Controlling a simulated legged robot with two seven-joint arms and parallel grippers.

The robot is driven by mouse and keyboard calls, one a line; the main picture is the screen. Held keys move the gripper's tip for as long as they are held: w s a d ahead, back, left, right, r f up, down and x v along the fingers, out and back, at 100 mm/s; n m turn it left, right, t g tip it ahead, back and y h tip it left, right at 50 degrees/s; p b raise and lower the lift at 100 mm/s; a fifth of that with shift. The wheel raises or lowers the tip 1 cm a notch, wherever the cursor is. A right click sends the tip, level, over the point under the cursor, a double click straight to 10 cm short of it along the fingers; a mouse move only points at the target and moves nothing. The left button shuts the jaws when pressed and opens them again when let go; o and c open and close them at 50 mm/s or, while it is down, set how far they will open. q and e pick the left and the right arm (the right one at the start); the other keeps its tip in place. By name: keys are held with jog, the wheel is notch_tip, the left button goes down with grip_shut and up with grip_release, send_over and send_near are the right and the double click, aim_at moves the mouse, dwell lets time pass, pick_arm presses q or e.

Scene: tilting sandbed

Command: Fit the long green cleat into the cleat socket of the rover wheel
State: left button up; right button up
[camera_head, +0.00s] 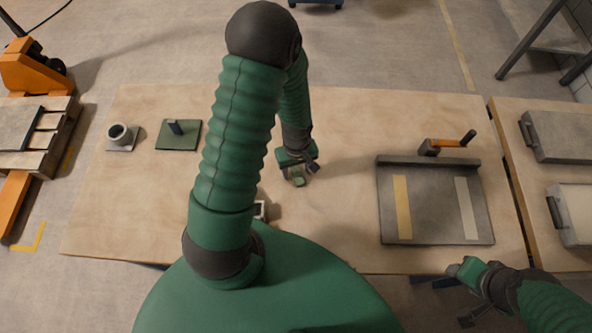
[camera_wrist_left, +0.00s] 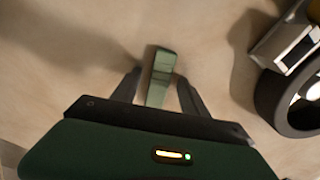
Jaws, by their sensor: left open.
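The long green cleat (camera_wrist_left: 162,62) lies on the wooden table. In the left wrist view its near end is between the two dark fingers of my left gripper (camera_wrist_left: 158,82), with a gap on each side. In the head view my left gripper (camera_head: 299,171) is low over the table, and a small part of the cleat (camera_head: 298,182) shows below it. The rover wheel shows as a dark ring (camera_wrist_left: 268,104) at the right edge of the left wrist view, partly cut off. In the head view my arm hides most of it.
A grey tray (camera_head: 435,220) with a yellow and a pale strip lies on the right, with an orange-handled tool (camera_head: 450,143) behind it. A green plate with a post (camera_head: 180,137) and a grey cup-like fixture (camera_head: 119,135) stand at left. The table behind my left gripper is clear.

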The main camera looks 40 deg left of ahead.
pick_arm(q)
jog(key=shift+d+r, duration=0.1)
jog(key=shift+d, duration=0.1)
jog(key=c, duration=0.6)
grip_shut()
jog(key=shift+a, duration=0.1)
